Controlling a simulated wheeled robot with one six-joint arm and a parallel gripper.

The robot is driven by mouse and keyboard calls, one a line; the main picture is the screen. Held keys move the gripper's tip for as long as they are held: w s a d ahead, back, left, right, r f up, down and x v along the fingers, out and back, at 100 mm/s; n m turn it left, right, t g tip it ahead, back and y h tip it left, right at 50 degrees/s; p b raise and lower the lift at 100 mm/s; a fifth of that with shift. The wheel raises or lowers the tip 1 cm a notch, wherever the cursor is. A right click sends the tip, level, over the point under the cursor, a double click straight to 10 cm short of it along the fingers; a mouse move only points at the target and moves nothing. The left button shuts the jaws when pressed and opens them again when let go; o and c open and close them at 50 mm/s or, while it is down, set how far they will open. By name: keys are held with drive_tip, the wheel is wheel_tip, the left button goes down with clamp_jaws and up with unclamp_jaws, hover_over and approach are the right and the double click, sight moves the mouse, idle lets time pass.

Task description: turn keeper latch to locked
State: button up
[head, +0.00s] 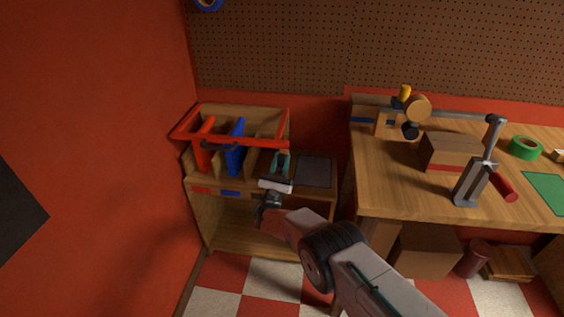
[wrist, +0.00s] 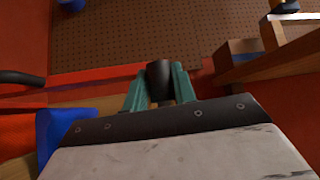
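My gripper (wrist: 160,85) shows two teal fingers in the wrist view, leaning in on either side of a short black piece (wrist: 159,78). The black piece fills the gap between the fingertips. I cannot tell whether it is gripped or only stands behind them, nor whether it is the keeper latch. In the head view my gripper (head: 281,163) is at the low wooden shelf unit, just below the right end of a red bar frame (head: 240,142). A dark curved part (head: 219,146) sits on the front red bar, left of my gripper. No latch marking is readable.
A blue upright piece (head: 235,147) stands in the wooden rack (head: 255,117), left of my gripper. A dark flat panel (head: 314,171) lies to the right. The workbench (head: 400,190) stands further right, and a red wall (head: 100,120) closes the left side.

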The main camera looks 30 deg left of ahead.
drive_tip(key=o, duration=0.4)
drive_tip(key=shift+s+a+f, duration=0.15)
drive_tip(key=shift+a, duration=0.15)
drive_tip(key=shift+c, duration=0.2)
drive_tip(key=shift+d, duration=0.2)
drive_tip(key=v, duration=0.7)
drive_tip(key=shift+f, duration=0.25)
drive_tip(key=shift+s+d, duration=0.1)
